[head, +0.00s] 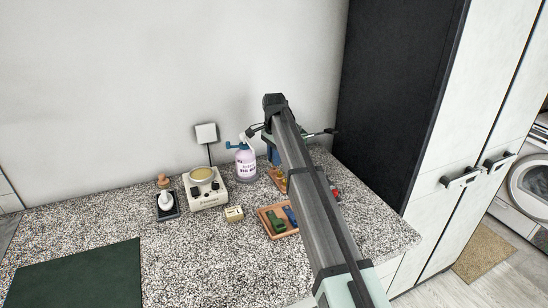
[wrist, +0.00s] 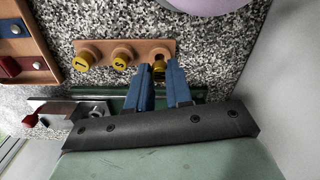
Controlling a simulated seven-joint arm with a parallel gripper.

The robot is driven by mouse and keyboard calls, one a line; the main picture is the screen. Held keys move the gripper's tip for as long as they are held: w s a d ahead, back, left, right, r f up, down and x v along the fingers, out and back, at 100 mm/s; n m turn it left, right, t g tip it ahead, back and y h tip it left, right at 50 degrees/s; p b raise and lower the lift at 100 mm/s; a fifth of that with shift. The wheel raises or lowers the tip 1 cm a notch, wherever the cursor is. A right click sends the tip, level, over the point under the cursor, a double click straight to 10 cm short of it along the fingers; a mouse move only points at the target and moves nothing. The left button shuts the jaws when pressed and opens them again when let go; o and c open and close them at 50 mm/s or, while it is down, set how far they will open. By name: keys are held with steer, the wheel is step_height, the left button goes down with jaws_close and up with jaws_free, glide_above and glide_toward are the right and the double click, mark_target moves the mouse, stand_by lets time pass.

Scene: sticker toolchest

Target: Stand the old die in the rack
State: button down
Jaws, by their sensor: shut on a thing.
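The orange-brown wooden rack (wrist: 103,46) lies near the top of the wrist view. Two yellow-topped dies stand in it, one marked 1 (wrist: 82,61) and one marked S (wrist: 120,61). My gripper (wrist: 160,76) has blue fingers and is shut on a third yellow-topped die (wrist: 159,68) at the rack's right end. I cannot tell whether this die is seated or just above the rack, and its marking is not readable. In the head view the rack (head: 278,180) is partly hidden by my arm, which also covers most of the gripper.
A wooden tray (head: 267,228) with green and blue pieces lies in front of the rack. A metal tool with a red knob (wrist: 92,108) is close to my fingers. A spray bottle (head: 245,165) and a cream device (head: 205,188) stand left. A dark cabinet side is at right.

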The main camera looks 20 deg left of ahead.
steer(key=shift+f, duration=0.75)
stand_by(2.3)
steer(key=shift+r, duration=0.45)
stand_by(0.7)
steer(key=shift+f, duration=0.35)
stand_by(1.0)
steer(key=shift+r, duration=0.3)
stand_by(0.9)
